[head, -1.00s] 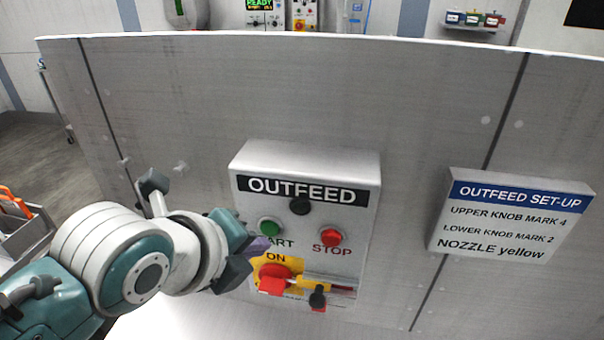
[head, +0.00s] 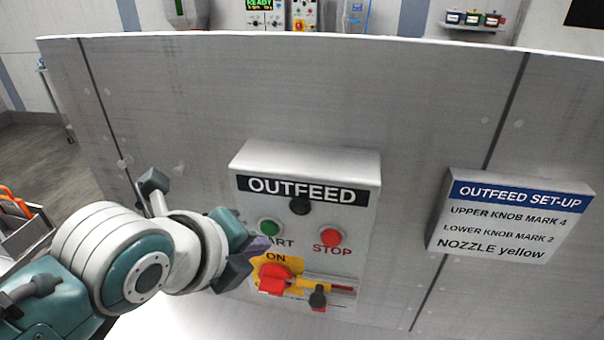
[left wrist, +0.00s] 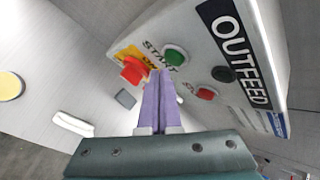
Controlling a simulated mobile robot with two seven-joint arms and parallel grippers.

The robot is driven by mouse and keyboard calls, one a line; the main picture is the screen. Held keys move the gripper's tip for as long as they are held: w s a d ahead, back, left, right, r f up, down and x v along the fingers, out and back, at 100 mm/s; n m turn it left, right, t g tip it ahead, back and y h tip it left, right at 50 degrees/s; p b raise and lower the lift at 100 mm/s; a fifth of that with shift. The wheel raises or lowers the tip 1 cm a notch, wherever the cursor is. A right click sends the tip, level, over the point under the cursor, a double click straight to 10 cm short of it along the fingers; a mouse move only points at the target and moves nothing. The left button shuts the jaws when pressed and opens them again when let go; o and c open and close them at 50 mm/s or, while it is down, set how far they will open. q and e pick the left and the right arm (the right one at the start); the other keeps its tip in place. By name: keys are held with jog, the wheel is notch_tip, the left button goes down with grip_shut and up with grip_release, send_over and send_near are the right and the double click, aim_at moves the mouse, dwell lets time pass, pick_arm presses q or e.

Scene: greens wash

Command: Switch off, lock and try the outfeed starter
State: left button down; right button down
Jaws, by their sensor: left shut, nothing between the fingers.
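The outfeed starter (head: 360,225) is a grey box on a metal panel, marked OUTFEED. It carries a green START button (head: 270,227), a red STOP button (head: 331,237) and a black round part (head: 300,206). Below, a red switch handle (head: 272,286) sits on a yellow plate with ON above it; it also shows in the left wrist view (left wrist: 134,70). A yellow bar with a black knob (head: 318,297) lies right of the handle. My left gripper (head: 262,244) is shut and empty, its purple fingertips (left wrist: 160,74) just in front of the box, near START and the handle. Contact cannot be told. My right gripper is out of view.
An OUTFEED SET-UP sign (head: 512,218) is fixed to the panel at the right. The panel's top edge (head: 300,37) runs across the view, with equipment behind it. A grey bin with orange handles (head: 22,222) stands at the far left.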

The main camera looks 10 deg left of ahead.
pick_arm(q)
jog(key=shift+w, duration=0.4)
jog(key=shift+w, duration=0.4)
dwell(0.6)
dwell(0.4)
jog(key=shift+s+p, duration=0.5)
jog(key=shift+s, duration=0.35)
